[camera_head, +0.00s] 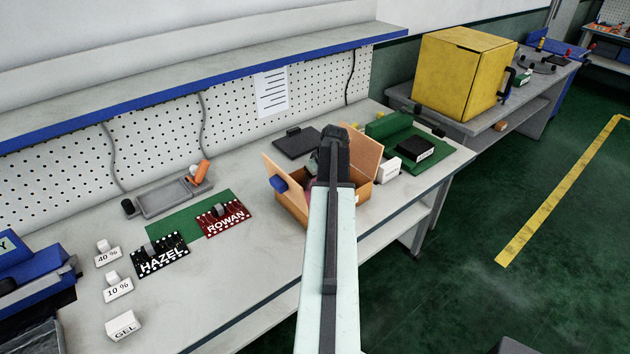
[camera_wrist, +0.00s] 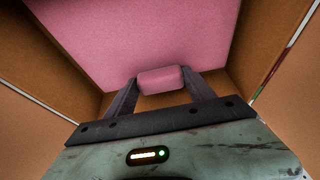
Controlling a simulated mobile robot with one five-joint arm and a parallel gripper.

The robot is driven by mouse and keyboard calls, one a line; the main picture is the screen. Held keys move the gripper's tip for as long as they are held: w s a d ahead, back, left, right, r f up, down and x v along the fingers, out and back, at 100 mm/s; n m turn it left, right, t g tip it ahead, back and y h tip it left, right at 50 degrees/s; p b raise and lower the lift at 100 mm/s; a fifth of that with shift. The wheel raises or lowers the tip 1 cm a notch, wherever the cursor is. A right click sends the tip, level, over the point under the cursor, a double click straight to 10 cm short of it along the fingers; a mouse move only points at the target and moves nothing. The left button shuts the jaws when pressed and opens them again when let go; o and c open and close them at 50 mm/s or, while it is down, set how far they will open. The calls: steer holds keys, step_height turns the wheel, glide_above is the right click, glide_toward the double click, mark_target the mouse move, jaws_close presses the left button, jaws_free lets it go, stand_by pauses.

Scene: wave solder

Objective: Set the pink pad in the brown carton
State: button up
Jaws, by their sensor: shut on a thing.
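The brown carton (camera_head: 291,203) stands open on the workbench, its flaps raised. My gripper (camera_wrist: 160,82) reaches down into it and is shut on the small raised pink grip of the pink pad (camera_wrist: 150,35). The pad is a flat pink slab lying between the carton's brown walls (camera_wrist: 275,45) in the wrist view. I cannot tell whether it rests on the carton floor. In the head view my arm hides most of the carton's inside and the fingertips.
A blue piece (camera_head: 278,183) sits at the carton's left flap. Right of it are a white box (camera_head: 388,170) and a green mat (camera_head: 430,165) with a black box. To the left lie the HAZEL board (camera_head: 160,255) and ROWAN board (camera_head: 224,217).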

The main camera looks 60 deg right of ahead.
steer(key=shift+f, duration=0.3)
steer(key=o, duration=1.8)
steer(key=p+v, duration=0.6)
steer(key=v, duration=0.1)
steer(key=shift+w+r, duration=0.1)
steer(key=shift+r, duration=0.05)
steer(key=shift+s+a+r+p, duration=0.1)
steer(key=shift+s+r+p, duration=0.15)
steer(key=shift+p, duration=0.15)
